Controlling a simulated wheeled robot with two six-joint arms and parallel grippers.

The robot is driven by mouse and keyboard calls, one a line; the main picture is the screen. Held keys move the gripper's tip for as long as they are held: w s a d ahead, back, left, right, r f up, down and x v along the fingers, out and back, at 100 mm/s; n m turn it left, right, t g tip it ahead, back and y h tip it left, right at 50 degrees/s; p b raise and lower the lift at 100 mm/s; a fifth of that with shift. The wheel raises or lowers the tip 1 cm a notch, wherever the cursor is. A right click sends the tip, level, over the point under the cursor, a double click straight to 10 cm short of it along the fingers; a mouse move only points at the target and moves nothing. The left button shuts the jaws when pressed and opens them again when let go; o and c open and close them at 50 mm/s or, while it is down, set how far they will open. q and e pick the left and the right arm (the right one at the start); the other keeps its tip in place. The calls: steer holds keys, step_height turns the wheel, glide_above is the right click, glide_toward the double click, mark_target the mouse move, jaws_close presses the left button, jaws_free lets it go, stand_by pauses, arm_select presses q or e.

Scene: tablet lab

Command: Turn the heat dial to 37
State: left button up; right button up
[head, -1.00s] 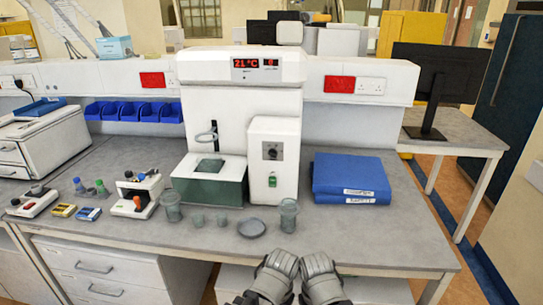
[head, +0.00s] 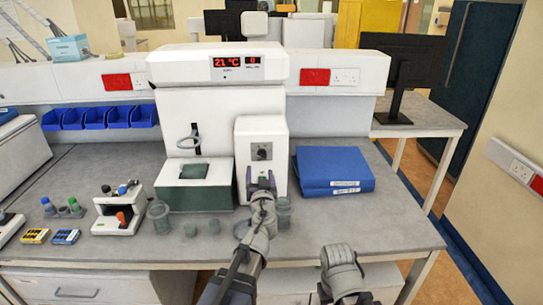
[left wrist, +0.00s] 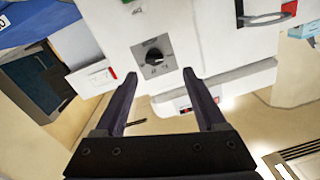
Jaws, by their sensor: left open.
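The heat dial (head: 262,152) is a black knob on a grey plate on the front of a white box (head: 244,140) of the tablet machine. In the left wrist view the dial (left wrist: 155,57) faces me. The display (head: 238,62) reads 21 °C. My left gripper (head: 266,180) is in front of the box, just below the dial in the head view. In the left wrist view its two dark fingers (left wrist: 160,76) are apart and empty, with the dial beyond and between their tips. Part of my right arm shows at the bottom of the head view; its fingers do not show.
A green switch sits low on the box, mostly hidden by my left gripper. Glass beakers (head: 158,217) and small cups stand along the bench front. Blue binders (head: 333,171) lie right of the box. A small white instrument (head: 121,210) stands left. The bench front right is clear.

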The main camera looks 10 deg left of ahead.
mark_target(262, 156)
arm_select(q)
steer(key=shift+w+d+r+m+h, duration=0.25)
steer(key=shift+w+d+m+h, duration=0.1)
steer(key=shift+w+h, duration=0.15)
steer(key=x, duration=0.7)
steer(key=shift+w+a+r, duration=0.1)
steer(key=shift+w+a, duration=0.05)
jaws_close()
stand_by(0.3)
